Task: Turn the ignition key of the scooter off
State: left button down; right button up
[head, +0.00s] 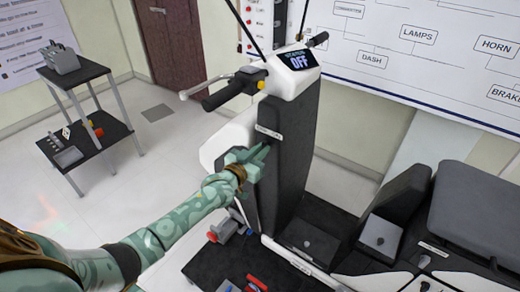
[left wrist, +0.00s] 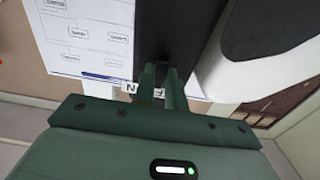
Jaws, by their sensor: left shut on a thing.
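The scooter's dark front column (head: 292,150) stands upright in the middle of the head view. My left gripper (head: 262,153) is at the column's near side, just below a small white label (head: 268,132). In the left wrist view the two green fingers (left wrist: 161,78) point at the dark column and are close together, shut on the ignition key. The key itself is hidden between the fingers, so its angle cannot be told. My right gripper is in neither view.
The handlebar grip (head: 225,94) and brake lever stick out above my left arm. The scooter's seat (head: 475,215) is at the right. A black shelf cart (head: 85,135) stands at the left, and a wiring chart (head: 400,50) hangs behind. Open floor lies between cart and scooter.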

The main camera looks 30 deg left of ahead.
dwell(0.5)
pick_arm(q)
jog(key=c, duration=1.4)
grip_release()
jog(key=shift+c, duration=0.2)
jog(key=shift+s, duration=0.15)
jog(key=s+a+p, duration=0.2)
jog(key=s, duration=1.4)
jog(key=shift+a+p, duration=0.15)
jog(key=shift+p, duration=0.15)
jog(key=shift+f, duration=0.1)
